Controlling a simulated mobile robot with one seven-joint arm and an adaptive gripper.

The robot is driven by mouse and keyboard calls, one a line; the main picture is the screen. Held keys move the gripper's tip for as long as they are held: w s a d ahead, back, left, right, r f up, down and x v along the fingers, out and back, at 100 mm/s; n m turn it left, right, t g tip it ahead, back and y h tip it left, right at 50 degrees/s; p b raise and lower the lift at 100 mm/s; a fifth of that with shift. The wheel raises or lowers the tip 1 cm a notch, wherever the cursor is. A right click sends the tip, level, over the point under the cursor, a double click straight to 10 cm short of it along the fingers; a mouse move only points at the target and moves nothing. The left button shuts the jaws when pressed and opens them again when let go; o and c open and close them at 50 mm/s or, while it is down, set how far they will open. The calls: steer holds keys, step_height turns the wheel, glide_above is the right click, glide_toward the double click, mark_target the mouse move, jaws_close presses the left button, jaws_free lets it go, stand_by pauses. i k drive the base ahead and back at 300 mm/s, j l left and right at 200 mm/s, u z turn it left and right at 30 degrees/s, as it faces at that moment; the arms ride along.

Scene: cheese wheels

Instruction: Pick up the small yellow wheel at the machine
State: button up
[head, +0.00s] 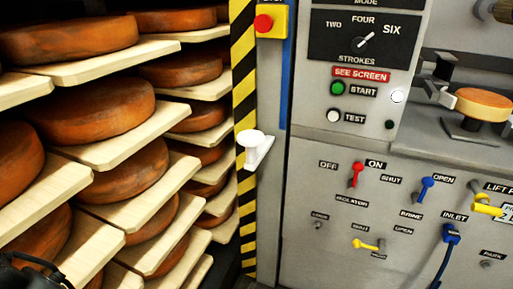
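The small yellow wheel (483,104) is at the right of the head view. No gripper fingers show in this view. A dark shape cut off at the bottom left corner may be part of my arm, but I cannot tell.
Wooden shelves (85,68) with several large orange-brown cheese wheels fill the left. A yellow-and-black striped post (243,90) and a white handle (252,145) stand between the shelves and the machine. Switches, levers and a blue hose (441,262) stick out below the wheel.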

mark_target(477, 104)
steer(key=i+l, duration=0.7)
steer(key=i+l+z, duration=0.15)
steer(key=z, duration=2.25)
